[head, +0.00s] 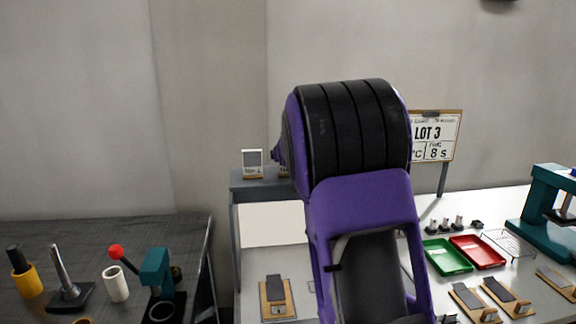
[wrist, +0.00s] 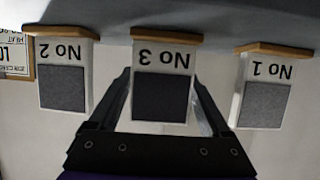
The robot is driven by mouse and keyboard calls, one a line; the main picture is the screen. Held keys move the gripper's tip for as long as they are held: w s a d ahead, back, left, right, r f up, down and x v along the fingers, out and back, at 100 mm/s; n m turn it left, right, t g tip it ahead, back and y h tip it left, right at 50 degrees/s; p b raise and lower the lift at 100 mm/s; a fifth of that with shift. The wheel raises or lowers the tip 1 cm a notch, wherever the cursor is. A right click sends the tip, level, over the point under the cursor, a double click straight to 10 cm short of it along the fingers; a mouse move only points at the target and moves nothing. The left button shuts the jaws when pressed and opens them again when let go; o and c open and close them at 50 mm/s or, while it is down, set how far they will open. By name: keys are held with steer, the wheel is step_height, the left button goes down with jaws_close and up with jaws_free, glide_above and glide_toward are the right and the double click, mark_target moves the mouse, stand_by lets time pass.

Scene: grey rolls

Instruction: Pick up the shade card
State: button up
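Three white shade cards, each with a grey square and a wooden foot, show upside down in the wrist view: No 2 (wrist: 62,75) at left, No 3 (wrist: 163,85) in the middle and No 1 (wrist: 262,85) at right. The No 3 square looks darkest. My gripper (wrist: 161,76) is open, with one finger on each side of No 3 in the picture. I cannot tell whether the card is between the fingers or beyond them; no contact is clear. In the head view one card (head: 252,160) stands on a grey shelf; my arm hides the gripper and most of the others.
The grey shelf (head: 262,188) stands against the wall. A LOT 3 sign (head: 437,135) stands to its right. The right table holds green (head: 447,257) and red (head: 478,252) trays, sample boards and a teal press (head: 548,215). The dark left table (head: 110,235) holds tools.

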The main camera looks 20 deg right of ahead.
steer(key=c, duration=1)
steer(key=shift+c, duration=0.2)
